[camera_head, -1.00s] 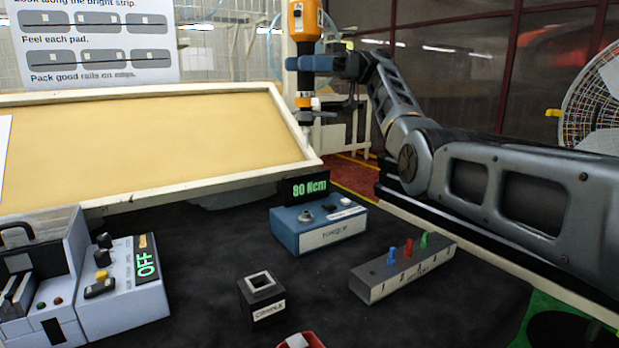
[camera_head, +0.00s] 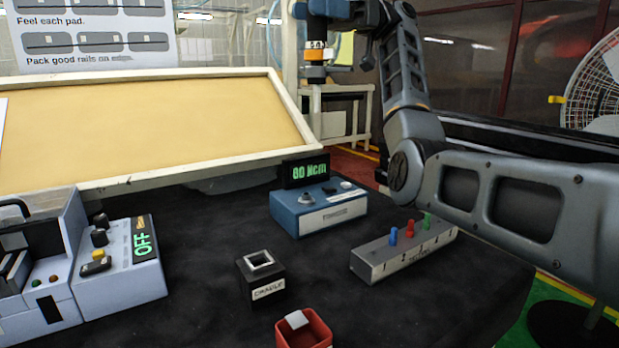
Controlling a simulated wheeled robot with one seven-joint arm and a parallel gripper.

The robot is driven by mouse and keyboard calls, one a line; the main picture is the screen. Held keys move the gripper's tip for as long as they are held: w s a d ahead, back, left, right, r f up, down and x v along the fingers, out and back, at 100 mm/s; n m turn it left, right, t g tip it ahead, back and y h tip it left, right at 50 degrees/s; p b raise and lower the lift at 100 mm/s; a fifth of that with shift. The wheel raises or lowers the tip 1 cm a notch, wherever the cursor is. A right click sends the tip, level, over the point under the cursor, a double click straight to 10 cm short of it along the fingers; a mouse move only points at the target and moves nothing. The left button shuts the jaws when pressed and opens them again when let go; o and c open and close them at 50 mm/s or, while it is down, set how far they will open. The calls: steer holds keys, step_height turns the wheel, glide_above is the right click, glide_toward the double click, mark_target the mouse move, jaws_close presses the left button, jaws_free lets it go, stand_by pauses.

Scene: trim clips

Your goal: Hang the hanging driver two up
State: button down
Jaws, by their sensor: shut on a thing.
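The hanging driver (camera_head: 316,55) is upright at the top of the head view, left of my forearm. Its orange and white bands and dark lower end show; its upper body is cut off by the top edge of the picture. The driver is in the air, right of the tan board and above the table. Whatever it hangs from is out of view.
The dark table holds a blue tester (camera_head: 323,214) reading 80 Ncm, a black cradle block (camera_head: 262,280), a grey block with coloured pegs (camera_head: 403,252), a red bin (camera_head: 305,334) and a grey machine marked OFF (camera_head: 120,275). A tan board (camera_head: 150,130) stands behind.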

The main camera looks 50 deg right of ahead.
steer(key=s+a+r+b, duration=0.1)
steer(key=s+a+r, duration=0.1)
steer(key=s+a, duration=0.2)
steer(key=shift+s, duration=1.35)
jaws_free()
stand_by(0.6)
steer(key=shift+d+r, duration=0.1)
